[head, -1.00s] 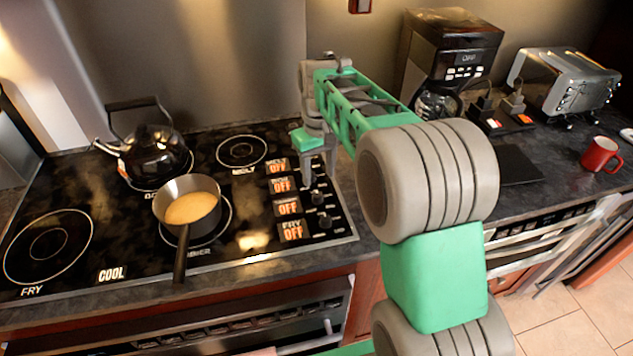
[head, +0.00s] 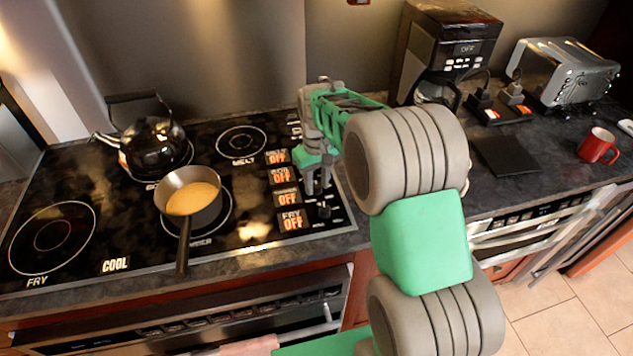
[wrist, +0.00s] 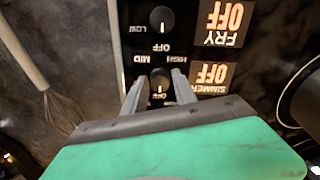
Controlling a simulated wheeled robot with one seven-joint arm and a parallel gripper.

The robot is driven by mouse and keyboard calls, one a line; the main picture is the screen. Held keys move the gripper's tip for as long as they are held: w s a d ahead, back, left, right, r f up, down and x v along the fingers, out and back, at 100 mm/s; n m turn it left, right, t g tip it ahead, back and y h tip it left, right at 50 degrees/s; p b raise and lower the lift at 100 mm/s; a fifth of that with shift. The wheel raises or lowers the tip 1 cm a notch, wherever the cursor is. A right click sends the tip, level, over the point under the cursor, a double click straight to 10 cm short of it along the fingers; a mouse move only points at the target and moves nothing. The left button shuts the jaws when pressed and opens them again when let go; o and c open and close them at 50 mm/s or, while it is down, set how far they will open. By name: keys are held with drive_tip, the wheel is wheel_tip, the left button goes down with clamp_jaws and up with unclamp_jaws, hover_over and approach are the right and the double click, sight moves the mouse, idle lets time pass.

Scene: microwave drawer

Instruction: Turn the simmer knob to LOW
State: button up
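The black simmer knob (wrist: 159,78) is between the two fingers of my gripper (wrist: 158,90) in the wrist view. The fingers stand on either side of it, with a small gap visible; contact is not clear. The simmer display (wrist: 211,77) beside it reads OFF in orange and appears upside down in this view. In the head view my gripper (head: 318,188) points down over the knob column at the stove's right side and hides the simmer knob. The simmer display (head: 286,197) also shows there.
The fry knob (wrist: 161,18) is close by, with its display (wrist: 221,22) reading OFF. A pan of yellow liquid (head: 190,200) and a black kettle (head: 153,147) stand on the stove to the left. A whisk (wrist: 60,105) lies on the counter beside the knobs.

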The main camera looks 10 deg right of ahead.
clamp_jaws()
drive_tip(key=shift+m, duration=0.3)
drive_tip(key=m+b, duration=0.1)
drive_tip(key=m, duration=0.8)
drive_tip(key=shift+m+b, duration=0.3)
drive_tip(key=shift+m, duration=1.7)
drive_tip(key=shift+o, duration=1.9)
unclamp_jaws()
